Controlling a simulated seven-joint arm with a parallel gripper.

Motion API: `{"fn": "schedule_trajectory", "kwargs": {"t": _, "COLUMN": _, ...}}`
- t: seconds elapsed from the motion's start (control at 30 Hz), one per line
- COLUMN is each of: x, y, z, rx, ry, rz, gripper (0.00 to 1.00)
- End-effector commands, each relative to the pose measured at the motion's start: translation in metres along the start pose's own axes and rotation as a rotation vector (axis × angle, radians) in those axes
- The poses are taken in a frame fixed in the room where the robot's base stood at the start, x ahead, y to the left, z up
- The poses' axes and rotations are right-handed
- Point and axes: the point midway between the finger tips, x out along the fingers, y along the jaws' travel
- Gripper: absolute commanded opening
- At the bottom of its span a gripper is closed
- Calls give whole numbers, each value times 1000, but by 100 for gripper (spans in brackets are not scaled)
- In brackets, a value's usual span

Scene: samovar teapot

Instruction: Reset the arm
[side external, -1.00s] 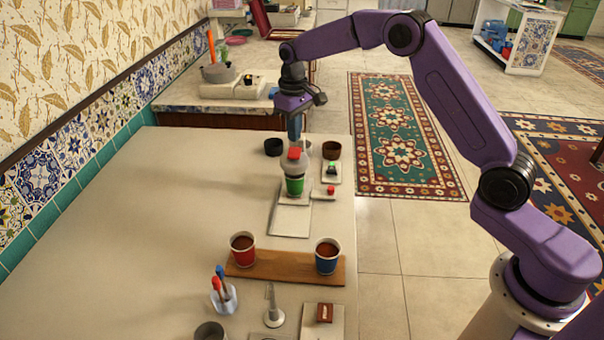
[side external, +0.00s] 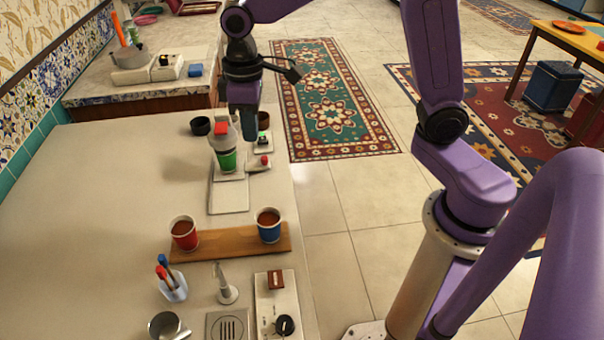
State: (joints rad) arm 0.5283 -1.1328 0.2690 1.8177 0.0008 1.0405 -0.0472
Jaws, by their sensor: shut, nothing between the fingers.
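My gripper (side external: 248,138) points down above the right part of the table, just right of the teapot. Its fingers are together with nothing between them. The teapot (side external: 221,145) is a pale vessel with a red top. Below it a green cup (side external: 227,160) shows, though I cannot tell exactly how the two meet. A flat white board (side external: 229,194) lies in front of the green cup. A red cup (side external: 184,233) and a blue cup (side external: 269,225), both with brown contents, stand on a wooden board (side external: 222,243) nearer the camera.
Dark bowls (side external: 200,126) stand behind the teapot. A small plate with a red item (side external: 264,160) lies to its right. The table's left side is clear.

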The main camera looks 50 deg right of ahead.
Motion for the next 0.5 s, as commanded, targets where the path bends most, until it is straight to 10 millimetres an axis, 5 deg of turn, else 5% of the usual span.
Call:
{"fn": "schedule_trajectory", "kwargs": {"t": 0.2, "x": -8, "y": -45, "z": 74, "rx": -146, "ry": 9, "rz": -3, "gripper": 0}}
{"fn": "schedule_trajectory", "kwargs": {"t": 0.5, "x": -1, "y": -78, "z": 182, "rx": -339, "ry": 14, "rz": -8, "gripper": 0}}
